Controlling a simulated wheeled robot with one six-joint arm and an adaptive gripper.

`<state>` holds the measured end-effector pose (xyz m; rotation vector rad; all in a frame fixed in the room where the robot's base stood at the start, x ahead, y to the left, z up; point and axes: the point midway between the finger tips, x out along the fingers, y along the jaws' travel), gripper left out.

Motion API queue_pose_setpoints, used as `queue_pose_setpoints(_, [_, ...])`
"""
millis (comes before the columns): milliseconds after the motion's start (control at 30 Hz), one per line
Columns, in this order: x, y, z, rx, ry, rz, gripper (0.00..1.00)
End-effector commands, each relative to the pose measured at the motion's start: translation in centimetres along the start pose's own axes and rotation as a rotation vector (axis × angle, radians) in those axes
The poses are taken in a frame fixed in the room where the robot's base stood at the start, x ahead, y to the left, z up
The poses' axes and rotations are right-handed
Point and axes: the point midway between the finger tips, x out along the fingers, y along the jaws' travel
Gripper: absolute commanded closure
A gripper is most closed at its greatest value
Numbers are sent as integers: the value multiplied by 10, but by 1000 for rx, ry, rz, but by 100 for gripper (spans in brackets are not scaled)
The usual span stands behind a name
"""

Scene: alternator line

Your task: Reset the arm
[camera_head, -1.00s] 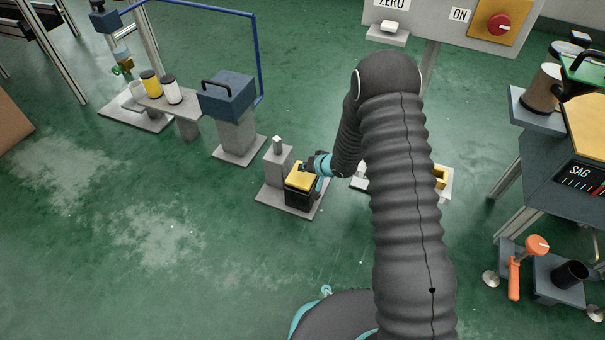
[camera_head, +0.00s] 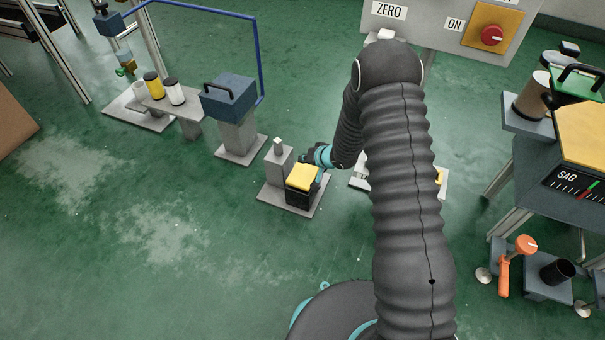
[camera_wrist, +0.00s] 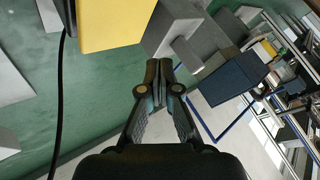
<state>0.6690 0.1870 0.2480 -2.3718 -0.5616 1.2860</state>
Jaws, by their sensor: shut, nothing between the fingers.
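My gripper (camera_wrist: 159,72) shows in the wrist view with its two fingers together and nothing between them. In the head view my gripper (camera_head: 308,156) is small and partly hidden, just behind and above a black block with a yellow top (camera_head: 301,177). In the wrist view the yellow top (camera_wrist: 112,22) is at the upper left, apart from the fingertips. My dark ribbed arm fills the middle right of the head view and bends down toward the block.
A grey post (camera_head: 279,160) stands beside the yellow-topped block on the same plate. A blue box with a handle (camera_head: 229,98) stands to the left under a blue frame (camera_head: 259,55). A control panel (camera_head: 450,27) is behind my arm, a SAG gauge bench (camera_head: 570,185) at right. The left foreground floor is clear.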

Motion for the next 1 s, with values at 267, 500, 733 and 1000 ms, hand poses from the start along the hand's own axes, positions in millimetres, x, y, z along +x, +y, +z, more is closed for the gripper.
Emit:
queue_pose_setpoints(267, [0,0,0,0,0,0,100])
queue_pose_setpoints(500, [0,0,0,-3,0,0,100])
queue_pose_setpoints(733, [-2,24,10,-131,-50,104,100])
queue_pose_setpoints(1000, [-37,80,55,-231,-242,366,100])
